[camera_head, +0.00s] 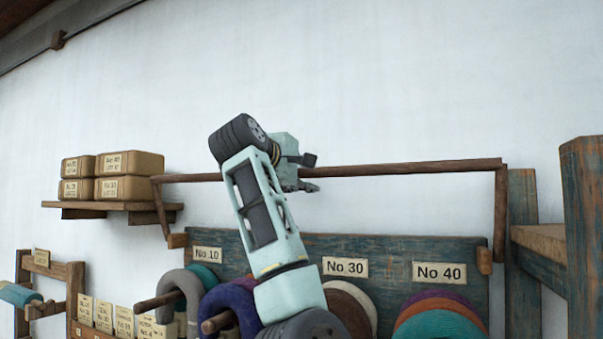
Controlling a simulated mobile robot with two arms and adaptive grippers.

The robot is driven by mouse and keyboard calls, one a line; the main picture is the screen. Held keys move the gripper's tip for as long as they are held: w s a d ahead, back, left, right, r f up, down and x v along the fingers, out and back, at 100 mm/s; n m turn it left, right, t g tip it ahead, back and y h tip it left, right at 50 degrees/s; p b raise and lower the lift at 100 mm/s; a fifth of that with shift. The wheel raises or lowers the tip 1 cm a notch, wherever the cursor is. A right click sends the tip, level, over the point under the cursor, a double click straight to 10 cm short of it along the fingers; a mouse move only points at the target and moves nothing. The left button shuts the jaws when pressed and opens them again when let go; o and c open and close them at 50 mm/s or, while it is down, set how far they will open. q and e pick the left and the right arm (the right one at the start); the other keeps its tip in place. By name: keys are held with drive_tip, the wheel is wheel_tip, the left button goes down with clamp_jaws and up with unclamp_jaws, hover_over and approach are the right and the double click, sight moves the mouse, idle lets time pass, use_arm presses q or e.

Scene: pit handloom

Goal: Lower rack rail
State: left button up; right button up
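The rack rail (415,167) is a long thin brown wooden bar in front of the white wall. It runs across the picture above the yarn rack, joined at its ends to a left side arm (160,212) and a right side arm (501,215). My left gripper (307,174) is at the rail, left of its middle. One dark finger shows above the rail's line and one below it, spread apart. Contact with the rail cannot be made out. My pale green arm hides part of the rail and rack. My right gripper is not in view.
Below is a worn blue board (395,249) with number labels and coloured yarn hanks (440,316) on pegs. A shelf (110,206) with wrapped packages (128,163) is at left. A blue-brown wooden post (587,230) stands at right. The wall above the rail is bare.

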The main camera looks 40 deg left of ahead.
use_arm(q)
drive_tip(key=shift+s+r, duration=0.1)
drive_tip(key=shift+r, duration=0.05)
drive_tip(key=shift+s+d+f+b, duration=0.15)
drive_tip(key=shift+s+f+b, duration=0.15)
drive_tip(key=shift+s+b, duration=0.25)
drive_tip(key=s+d+f+b, duration=0.2)
drive_tip(key=s+b, duration=0.4)
drive_tip(key=s, duration=0.1)
drive_tip(key=shift+d+f, duration=0.25)
drive_tip(key=shift+f, duration=0.05)
